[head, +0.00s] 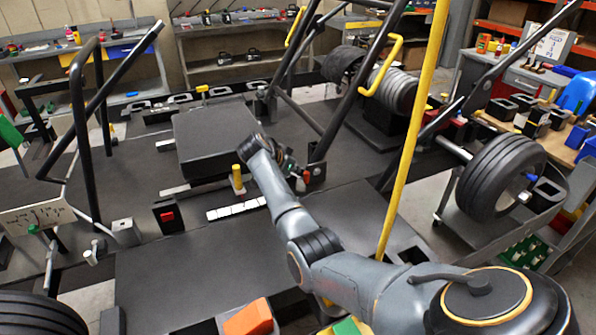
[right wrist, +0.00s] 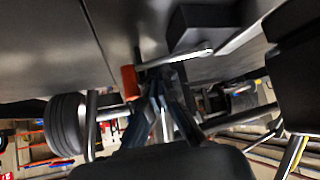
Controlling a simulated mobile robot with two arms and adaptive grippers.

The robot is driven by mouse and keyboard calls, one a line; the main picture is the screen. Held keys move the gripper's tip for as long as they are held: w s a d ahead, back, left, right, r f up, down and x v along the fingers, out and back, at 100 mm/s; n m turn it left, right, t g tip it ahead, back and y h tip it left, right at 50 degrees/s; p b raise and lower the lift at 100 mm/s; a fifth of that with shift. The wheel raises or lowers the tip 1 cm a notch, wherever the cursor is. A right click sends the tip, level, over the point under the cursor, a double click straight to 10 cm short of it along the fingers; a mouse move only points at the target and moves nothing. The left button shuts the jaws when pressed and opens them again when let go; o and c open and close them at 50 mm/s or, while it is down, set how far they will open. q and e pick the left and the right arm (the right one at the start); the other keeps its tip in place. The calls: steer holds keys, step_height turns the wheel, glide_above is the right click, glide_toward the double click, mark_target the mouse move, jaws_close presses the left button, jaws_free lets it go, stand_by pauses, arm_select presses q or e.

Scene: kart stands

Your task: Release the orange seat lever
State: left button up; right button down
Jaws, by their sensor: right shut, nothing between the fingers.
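The orange seat lever (right wrist: 129,82) shows in the right wrist view as a short orange-red grip by a silver bar (right wrist: 178,59) under a dark panel. In the head view a small orange-red piece (head: 306,177) shows just beyond my right gripper (head: 293,169). My right gripper is shut and empty. In the right wrist view its dark fingers (right wrist: 162,98) are close beside the grip, to its right. I cannot tell whether they touch it. The black seat block (head: 213,140) lies left of the gripper in the head view. My left gripper is not in view.
A yellow pole (head: 412,130) rises right of my right arm. Black frame tubes (head: 350,95) stand beyond the gripper. A wheel (head: 500,175) is at the right. An orange block (head: 248,318) sits at the bottom. The dark platform (head: 190,255) at front left is largely clear.

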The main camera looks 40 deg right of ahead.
steer(key=shift+a, duration=0.6)
steer(key=shift+w+a+b, duration=0.2)
steer(key=shift+a+b, duration=0.1)
steer(key=shift+a, duration=0.3)
steer(key=shift+w+a+f+b, duration=0.1)
steer(key=shift+w+a+b, duration=0.5)
steer(key=shift+a+b, duration=0.3)
steer(key=shift+a, duration=0.1)
